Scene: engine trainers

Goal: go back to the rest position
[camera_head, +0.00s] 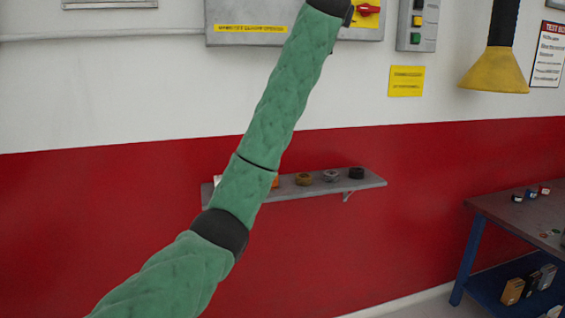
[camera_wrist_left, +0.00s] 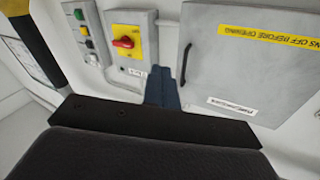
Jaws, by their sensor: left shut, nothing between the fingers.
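My left arm, in a green quilted sleeve, rises from the lower left of the head view to the top edge, in front of the wall. Its gripper is beyond the top of that view. In the left wrist view my left gripper (camera_wrist_left: 162,88) shows as two dark blue fingers pressed together, with nothing between them. The fingers point toward a grey wall box with a red rotary switch (camera_wrist_left: 123,42) on a yellow plate and a larger grey cabinet (camera_wrist_left: 225,70). I cannot tell the exact gap to them. My right gripper is in neither view.
A wall shelf (camera_head: 370,182) with several small round parts is partly hidden behind my left arm. A workbench (camera_head: 490,207) stands at the right with small items on it. A yellow funnel-shaped hood (camera_head: 495,72) hangs at the upper right.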

